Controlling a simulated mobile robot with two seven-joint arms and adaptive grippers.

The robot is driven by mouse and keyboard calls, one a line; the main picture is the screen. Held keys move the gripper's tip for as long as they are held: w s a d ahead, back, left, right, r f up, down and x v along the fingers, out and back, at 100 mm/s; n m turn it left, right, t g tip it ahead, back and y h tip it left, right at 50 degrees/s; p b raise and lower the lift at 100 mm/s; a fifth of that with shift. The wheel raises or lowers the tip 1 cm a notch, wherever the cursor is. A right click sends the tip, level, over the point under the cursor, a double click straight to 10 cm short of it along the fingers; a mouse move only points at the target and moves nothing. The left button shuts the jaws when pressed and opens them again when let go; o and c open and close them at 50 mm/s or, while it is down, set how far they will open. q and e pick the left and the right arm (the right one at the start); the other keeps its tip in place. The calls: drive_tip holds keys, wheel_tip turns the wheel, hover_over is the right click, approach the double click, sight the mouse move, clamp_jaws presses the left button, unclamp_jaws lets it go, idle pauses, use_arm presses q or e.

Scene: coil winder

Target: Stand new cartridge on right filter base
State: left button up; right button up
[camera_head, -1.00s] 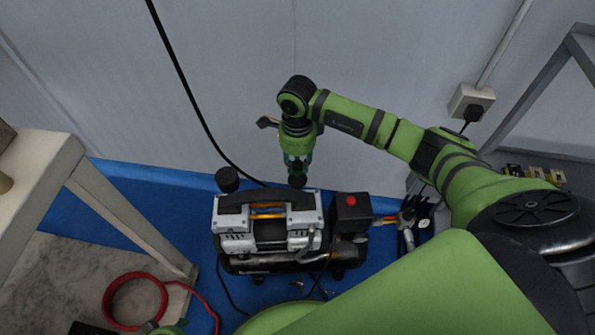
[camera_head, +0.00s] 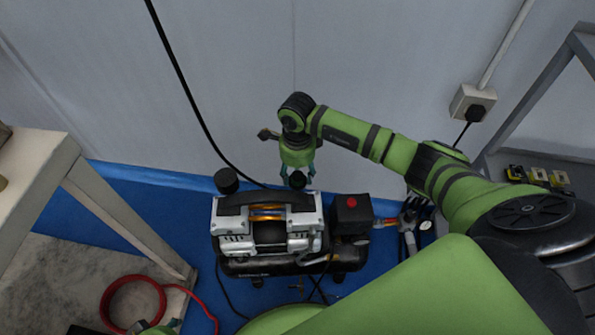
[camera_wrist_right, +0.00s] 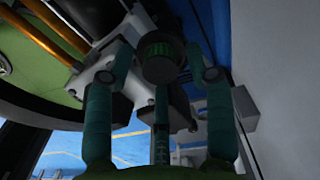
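The new cartridge, a short dark cylinder (camera_head: 297,180), stands at the back right of the compressor (camera_head: 266,222). Its round, ribbed end shows in the right wrist view (camera_wrist_right: 160,58). The right filter base under it is hidden. My right gripper (camera_head: 297,171) is above it with its fingers spread to either side; in the wrist view the fingers (camera_wrist_right: 160,65) show gaps beside the cartridge. A similar black filter (camera_head: 227,180) stands at the compressor's back left. A green part at the bottom edge, probably my left gripper (camera_head: 160,328), is mostly cut off.
A black cable (camera_head: 185,85) hangs along the wall behind the compressor. A pale bench (camera_head: 45,165) stands at left, with a red hose coil (camera_head: 133,302) below it. A grey frame (camera_head: 535,95) is at right. Blue floor lies around the compressor.

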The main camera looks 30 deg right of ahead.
sight(297, 175)
drive_tip(key=shift+r, duration=0.15)
use_arm(q)
wheel_tip(297, 175, down, 6)
drive_tip(key=s+p, duration=0.1)
drive_tip(key=p, duration=0.1)
drive_tip(key=shift+s+g, duration=0.25)
drive_tip(key=shift+g, duration=0.05)
use_arm(e)
wheel_tip(297, 175, up, 12)
use_arm(q)
drive_tip(key=shift+f, duration=0.1)
